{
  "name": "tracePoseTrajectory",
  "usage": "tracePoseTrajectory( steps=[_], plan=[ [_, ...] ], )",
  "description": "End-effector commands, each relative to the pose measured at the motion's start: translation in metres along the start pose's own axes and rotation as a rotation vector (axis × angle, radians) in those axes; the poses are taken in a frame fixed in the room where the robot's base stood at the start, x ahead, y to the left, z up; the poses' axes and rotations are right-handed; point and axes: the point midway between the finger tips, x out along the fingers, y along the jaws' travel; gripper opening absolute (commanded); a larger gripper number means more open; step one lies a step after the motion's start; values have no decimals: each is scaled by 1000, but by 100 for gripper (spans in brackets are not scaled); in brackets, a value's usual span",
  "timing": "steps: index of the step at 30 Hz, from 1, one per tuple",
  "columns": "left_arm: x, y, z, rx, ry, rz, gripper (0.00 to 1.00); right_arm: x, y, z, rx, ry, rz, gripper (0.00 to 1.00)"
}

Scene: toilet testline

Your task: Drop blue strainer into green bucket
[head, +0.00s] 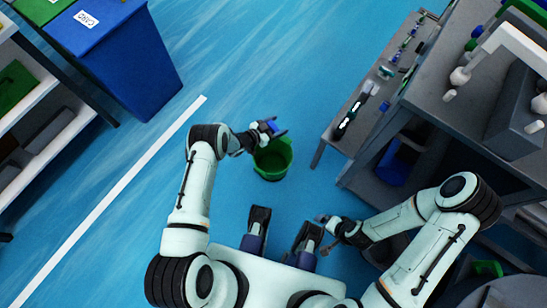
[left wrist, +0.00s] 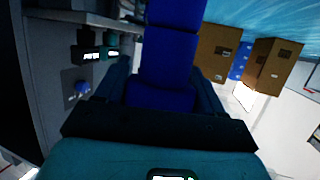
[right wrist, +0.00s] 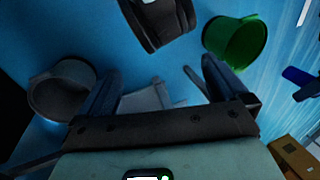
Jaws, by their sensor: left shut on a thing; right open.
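My left gripper (head: 266,130) is shut on the blue strainer (head: 273,125). In the head view the strainer shows over the back rim of the green bucket (head: 272,167), which stands on the blue floor. The head view does not make clear how high above the bucket it is. In the left wrist view the strainer (left wrist: 168,65) fills the space between the fingers. The bucket also shows in the right wrist view (right wrist: 228,42), tilted by the camera angle. My right gripper (right wrist: 160,85) is open and empty, low in front of my body and apart from the bucket.
A grey bench (head: 352,125) with small items stands right of the bucket. A larger grey workbench (head: 440,95) is farther right. A blue bin (head: 130,60) stands at upper left beside a white floor line (head: 120,190). Floor around the bucket is clear.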

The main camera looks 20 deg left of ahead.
Motion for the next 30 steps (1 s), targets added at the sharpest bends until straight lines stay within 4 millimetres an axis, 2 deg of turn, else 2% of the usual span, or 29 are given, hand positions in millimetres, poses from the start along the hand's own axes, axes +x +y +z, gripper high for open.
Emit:
tracePoseTrajectory(
  steps=[1,3,7,17,25,30],
  plan=[
    [11,5,31,16,0,47,34,15,4,-5,2,12,1,100],
    [19,11,54,33,1,103,34,24,7,-9,3,26,1,100],
    [29,19,82,55,4,174,34,34,9,-16,4,47,1,100],
    [37,23,103,70,7,217,34,44,12,-28,6,77,3,100],
    [45,23,130,68,7,216,34,62,20,-56,12,156,8,100],
    [50,23,144,68,7,216,34,77,33,-46,27,120,30,100]
  ],
)
